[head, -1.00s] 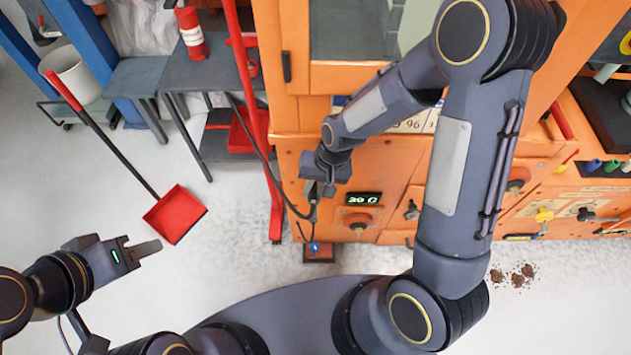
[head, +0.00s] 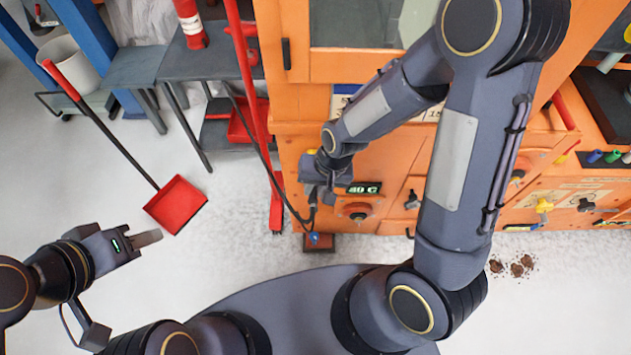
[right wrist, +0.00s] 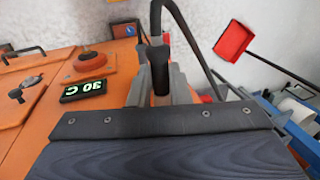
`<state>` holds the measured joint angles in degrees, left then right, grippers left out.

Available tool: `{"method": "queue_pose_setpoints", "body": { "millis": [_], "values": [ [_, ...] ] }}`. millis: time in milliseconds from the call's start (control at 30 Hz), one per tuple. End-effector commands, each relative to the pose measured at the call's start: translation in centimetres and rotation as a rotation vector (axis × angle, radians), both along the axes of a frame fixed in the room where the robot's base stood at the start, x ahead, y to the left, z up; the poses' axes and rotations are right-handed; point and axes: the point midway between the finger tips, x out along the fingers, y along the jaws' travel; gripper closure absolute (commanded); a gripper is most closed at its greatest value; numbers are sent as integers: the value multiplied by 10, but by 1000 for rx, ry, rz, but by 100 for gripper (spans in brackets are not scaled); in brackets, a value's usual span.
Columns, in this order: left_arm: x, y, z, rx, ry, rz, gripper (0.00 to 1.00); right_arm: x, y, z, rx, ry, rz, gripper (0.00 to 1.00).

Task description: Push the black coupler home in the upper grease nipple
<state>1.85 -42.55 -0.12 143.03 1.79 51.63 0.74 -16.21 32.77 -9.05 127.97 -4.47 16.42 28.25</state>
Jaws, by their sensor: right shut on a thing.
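My right gripper (head: 316,196) is at the front of the orange machine, just left of its green-lit display. In the right wrist view its two grey fingers (right wrist: 160,92) are closed around the black coupler (right wrist: 158,55), with a black hose running up from it. The coupler stands roughly upright between the fingers; its lower end is hidden by the fingers and the gripper body. I cannot make out the upper grease nipple in either view. My left gripper (head: 148,238) is over the open floor at left, away from the machine; its finger gap cannot be made out.
The orange machine front (head: 390,160) has a display (head: 364,188), a red knob (head: 357,210) and a black handle. A red post (head: 262,110) and the hose (head: 262,150) are close left of my right gripper.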

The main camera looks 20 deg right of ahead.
Motion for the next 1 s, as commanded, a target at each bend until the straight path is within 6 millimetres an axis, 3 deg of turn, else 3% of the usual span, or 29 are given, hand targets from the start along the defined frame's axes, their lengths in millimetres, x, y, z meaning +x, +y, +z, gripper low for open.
{"method": "queue_pose_setpoints", "body": {
  "millis": [467, 1000],
  "values": [
    [0, 0, 0, 0, 0, 0, 64, -5, 1, 0, 0, 0, 0, 100],
    [0, 0, -1, 0, 0, 0, 64, -40, 12, 0, 0, 0, 1, 100]
  ]
}}
